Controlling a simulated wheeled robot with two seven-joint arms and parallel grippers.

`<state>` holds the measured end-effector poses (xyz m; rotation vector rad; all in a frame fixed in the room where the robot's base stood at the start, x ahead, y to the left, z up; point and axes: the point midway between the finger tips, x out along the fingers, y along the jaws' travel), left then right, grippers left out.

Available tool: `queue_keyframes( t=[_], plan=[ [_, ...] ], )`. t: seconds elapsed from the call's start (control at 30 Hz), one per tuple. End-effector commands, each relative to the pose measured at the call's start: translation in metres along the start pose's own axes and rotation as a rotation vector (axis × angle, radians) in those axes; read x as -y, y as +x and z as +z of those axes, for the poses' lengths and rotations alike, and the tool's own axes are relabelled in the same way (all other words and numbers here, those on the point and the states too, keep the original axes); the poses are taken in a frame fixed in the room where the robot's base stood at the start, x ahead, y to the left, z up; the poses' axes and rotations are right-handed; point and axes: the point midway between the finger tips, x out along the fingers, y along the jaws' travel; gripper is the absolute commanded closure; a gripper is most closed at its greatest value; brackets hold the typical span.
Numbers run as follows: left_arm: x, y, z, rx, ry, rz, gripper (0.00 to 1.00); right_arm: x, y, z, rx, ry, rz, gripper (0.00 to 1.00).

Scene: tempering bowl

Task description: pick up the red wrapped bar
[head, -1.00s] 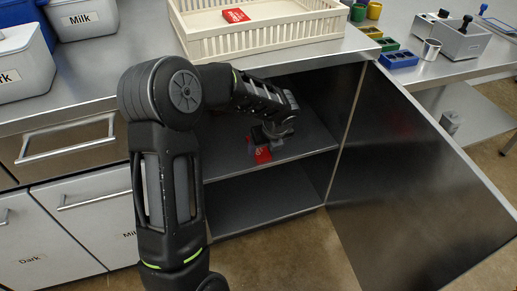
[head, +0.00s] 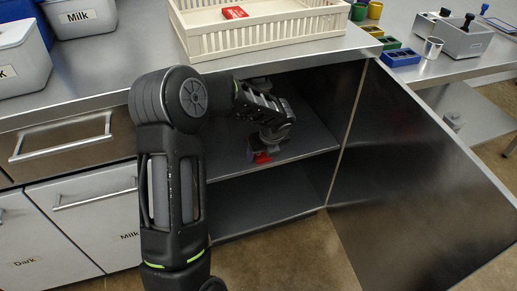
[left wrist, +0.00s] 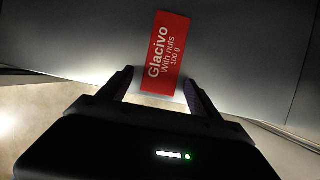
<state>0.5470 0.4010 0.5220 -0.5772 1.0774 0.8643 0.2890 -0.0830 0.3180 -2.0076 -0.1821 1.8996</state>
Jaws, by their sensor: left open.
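A red wrapped bar (left wrist: 166,52) with white lettering, "Glacivo With nuts 100 g", lies flat on a grey shelf inside the open cabinet. In the head view the same bar (head: 262,158) shows only in part under my left gripper (head: 257,155). In the left wrist view my left gripper (left wrist: 158,80) is open, with one dark finger on each side of the bar's near end. Gaps show between the bar and both fingers. I cannot tell the fingers' height over the shelf. My right gripper is not in view.
Another red bar (head: 234,13) lies in a cream slatted basket (head: 265,38) on the counter above. The cabinet's dark door (head: 420,170) stands open at the right. The lower shelf (head: 262,199) is bare. Lidded bins (head: 22,80) stand at the left.

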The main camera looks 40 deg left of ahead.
Motion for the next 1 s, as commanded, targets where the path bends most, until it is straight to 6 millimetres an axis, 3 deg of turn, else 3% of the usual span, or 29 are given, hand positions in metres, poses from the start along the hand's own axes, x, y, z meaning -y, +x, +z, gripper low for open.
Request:
queue_keyframes(
  t=[0.2,1.0],
  plan=[
    [0.0000,-0.0001,0.0000,0.000,0.000,0.000,0.29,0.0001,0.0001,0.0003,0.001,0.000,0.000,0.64],
    [0.0000,-0.0001,0.0000,0.000,0.000,0.000,0.94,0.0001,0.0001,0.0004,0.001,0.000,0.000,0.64]
  ],
)
